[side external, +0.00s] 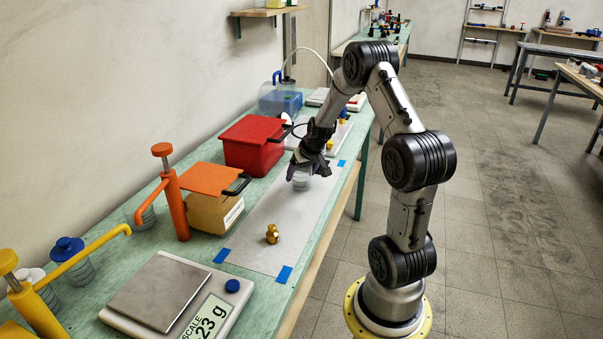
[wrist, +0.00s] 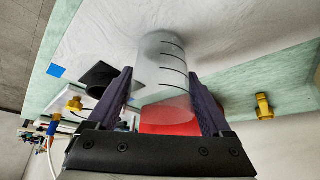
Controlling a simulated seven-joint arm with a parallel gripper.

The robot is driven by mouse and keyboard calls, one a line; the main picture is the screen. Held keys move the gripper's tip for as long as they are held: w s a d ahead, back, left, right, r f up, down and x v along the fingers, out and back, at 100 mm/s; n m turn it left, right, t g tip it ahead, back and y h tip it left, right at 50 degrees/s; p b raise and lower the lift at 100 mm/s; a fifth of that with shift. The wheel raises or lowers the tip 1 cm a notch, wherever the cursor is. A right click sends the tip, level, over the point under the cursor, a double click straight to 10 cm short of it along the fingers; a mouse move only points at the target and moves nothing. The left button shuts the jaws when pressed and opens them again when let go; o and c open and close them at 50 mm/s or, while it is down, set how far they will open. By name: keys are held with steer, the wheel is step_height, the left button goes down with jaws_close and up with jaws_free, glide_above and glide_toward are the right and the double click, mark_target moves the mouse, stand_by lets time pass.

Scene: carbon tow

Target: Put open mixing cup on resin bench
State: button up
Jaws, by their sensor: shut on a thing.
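The mixing cup (side external: 301,181) is a clear, translucent cup with dark graduation lines. In the wrist view the cup (wrist: 165,75) sits between the two fingers of my gripper (wrist: 165,100), which is shut on it. In the side view my gripper (side external: 312,166) is over the far part of the white sheet taped to the green resin bench (side external: 130,248). The cup is at or just above the sheet; I cannot tell whether it touches. Its upper part is hidden by my fingers in the side view.
A red box (side external: 252,143) and an orange-lidded box (side external: 212,192) stand left of the sheet. A brass fitting (side external: 272,234) sits on the near sheet. A scale (side external: 165,293) and orange pump (side external: 177,205) are nearer. The sheet's middle is clear.

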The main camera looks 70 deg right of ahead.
steer(key=shift+f, duration=0.2)
steer(key=o, duration=1.1)
